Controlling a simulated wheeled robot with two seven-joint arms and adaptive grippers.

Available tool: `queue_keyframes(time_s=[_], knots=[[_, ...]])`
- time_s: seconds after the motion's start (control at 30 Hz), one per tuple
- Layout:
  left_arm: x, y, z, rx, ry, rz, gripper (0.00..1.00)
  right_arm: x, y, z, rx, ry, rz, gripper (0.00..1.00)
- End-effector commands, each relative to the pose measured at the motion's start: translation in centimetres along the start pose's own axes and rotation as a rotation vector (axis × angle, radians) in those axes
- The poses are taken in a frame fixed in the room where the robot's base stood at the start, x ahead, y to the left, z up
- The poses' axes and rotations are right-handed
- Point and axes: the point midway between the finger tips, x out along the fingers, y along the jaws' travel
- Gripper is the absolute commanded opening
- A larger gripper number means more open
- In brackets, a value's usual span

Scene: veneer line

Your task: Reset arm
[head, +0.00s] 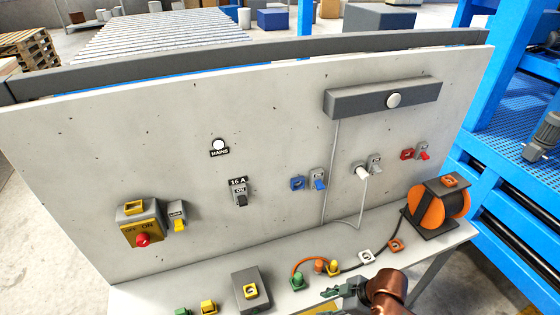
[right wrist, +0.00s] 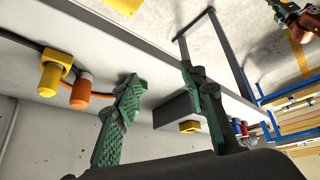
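My right gripper (head: 330,293) is at the lower right of the head view, on a copper-coloured arm, over the front part of the bench. In the right wrist view its green fingers (right wrist: 160,78) stand well apart with nothing between them. It is open and empty. Behind the gripper in the head view are a yellow plug (head: 333,268) and an orange plug (head: 319,266). The yellow plug (right wrist: 54,75) and orange plug (right wrist: 81,92) also show left of the fingers in the right wrist view, apart from them. My left gripper is not seen in the head view.
An upright grey panel (head: 120,110) carries a red-button box (head: 142,239), switches and several plugs. On the bench stand an orange cable reel (head: 427,213), a grey box (head: 250,280) and small yellow and green pieces. Blue framing (head: 500,170) stands at the right.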

Motion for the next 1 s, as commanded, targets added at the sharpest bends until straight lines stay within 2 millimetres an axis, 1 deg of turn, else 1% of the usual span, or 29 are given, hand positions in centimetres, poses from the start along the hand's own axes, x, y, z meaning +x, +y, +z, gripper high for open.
queue_keyframes(time_s=[0.03,0.07,0.17,0.27,0.3,0.37,0.4,0.47,0.5,0.6,0.7,0.8,0.87,0.9,1.0], knots=[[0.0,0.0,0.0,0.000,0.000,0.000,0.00,0.9,-0.7,0.7,0.070,0.021,0.022,0.39],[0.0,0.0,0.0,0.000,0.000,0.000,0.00,1.2,-0.7,1.2,0.110,0.028,0.045,0.39],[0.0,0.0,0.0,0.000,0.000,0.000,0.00,1.7,-0.9,3.7,0.265,0.033,0.127,0.39],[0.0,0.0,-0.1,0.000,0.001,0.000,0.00,1.7,-1.5,7.5,0.444,0.014,0.213,0.39],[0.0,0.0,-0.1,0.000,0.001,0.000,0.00,1.5,-1.9,9.4,0.519,-0.004,0.248,0.39],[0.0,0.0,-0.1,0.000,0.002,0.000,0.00,1.1,-2.7,12.2,0.626,-0.034,0.298,0.39],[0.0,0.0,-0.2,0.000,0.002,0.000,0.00,0.9,-3.4,14.1,0.691,-0.057,0.327,0.39],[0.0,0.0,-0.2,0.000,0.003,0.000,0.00,0.4,-4.5,16.7,0.778,-0.093,0.367,0.39],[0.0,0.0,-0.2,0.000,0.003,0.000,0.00,0.0,-5.3,18.2,0.833,-0.117,0.391,0.39],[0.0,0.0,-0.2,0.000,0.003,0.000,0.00,-1.0,-7.4,21.7,0.946,-0.177,0.442,0.39],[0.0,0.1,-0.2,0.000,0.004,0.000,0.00,-1.9,-9.5,24.5,1.040,-0.233,0.484,0.39],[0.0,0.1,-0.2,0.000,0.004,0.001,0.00,-2.8,-11.7,27.0,1.122,-0.291,0.518,0.39],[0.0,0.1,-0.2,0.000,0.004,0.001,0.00,-3.4,-13.0,28.4,1.168,-0.324,0.537,0.39],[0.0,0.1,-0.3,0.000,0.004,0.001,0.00,-2.2,-12.5,28.8,1.160,-0.325,0.532,0.39],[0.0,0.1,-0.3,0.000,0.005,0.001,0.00,0.5,-12.0,30.0,1.155,-0.330,0.520,0.39]])
